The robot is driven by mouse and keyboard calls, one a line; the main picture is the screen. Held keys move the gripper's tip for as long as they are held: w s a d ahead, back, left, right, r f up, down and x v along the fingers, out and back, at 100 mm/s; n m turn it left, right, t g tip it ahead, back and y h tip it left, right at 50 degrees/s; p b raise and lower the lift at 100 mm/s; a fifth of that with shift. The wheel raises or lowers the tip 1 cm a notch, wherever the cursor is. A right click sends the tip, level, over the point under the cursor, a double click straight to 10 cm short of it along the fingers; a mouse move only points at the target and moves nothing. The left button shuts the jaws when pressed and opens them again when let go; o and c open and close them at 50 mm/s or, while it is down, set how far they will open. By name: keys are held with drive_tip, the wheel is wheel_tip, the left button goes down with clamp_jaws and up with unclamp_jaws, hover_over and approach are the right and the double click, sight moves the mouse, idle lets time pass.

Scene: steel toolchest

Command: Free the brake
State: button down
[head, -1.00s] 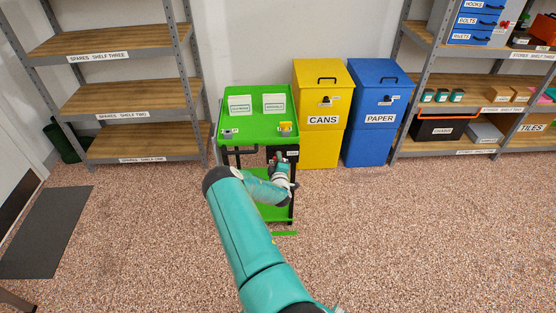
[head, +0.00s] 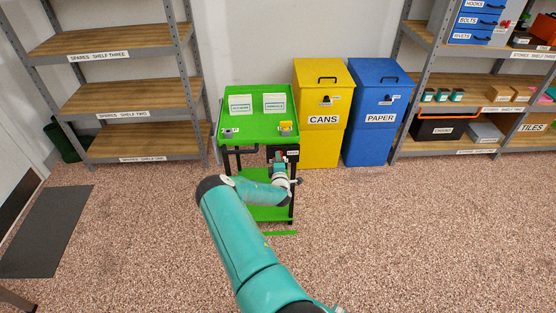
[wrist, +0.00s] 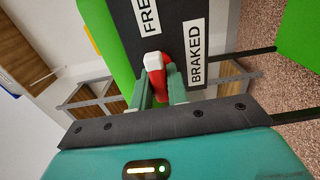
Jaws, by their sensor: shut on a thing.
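A green cart (head: 258,128) stands by the wall in the head view. In the wrist view its black brake panel (wrist: 175,28) carries a FREE label (wrist: 147,15) and a BRAKED label (wrist: 196,55). A red lever with a white tip (wrist: 158,88) sits at the panel, its tip nearer the left of the picture than the BRAKED label. My gripper (wrist: 159,80) is shut on the red lever, one finger on each side. In the head view my gripper (head: 279,160) is at the cart's front right, and my wrist hides part of the panel there.
The cart's top holds two labelled white boxes (head: 240,104) and a small yellow item (head: 286,127). A yellow CANS bin (head: 320,145) and a blue PAPER bin (head: 372,145) stand to the right. Shelves (head: 130,95) stand left. The floor in front is clear.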

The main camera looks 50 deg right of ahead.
drive_tip(key=c, duration=1.4)
unclamp_jaws()
drive_tip(key=v, duration=1.4)
drive_tip(key=shift+d, duration=0.1)
drive_tip(key=shift+w, duration=0.1)
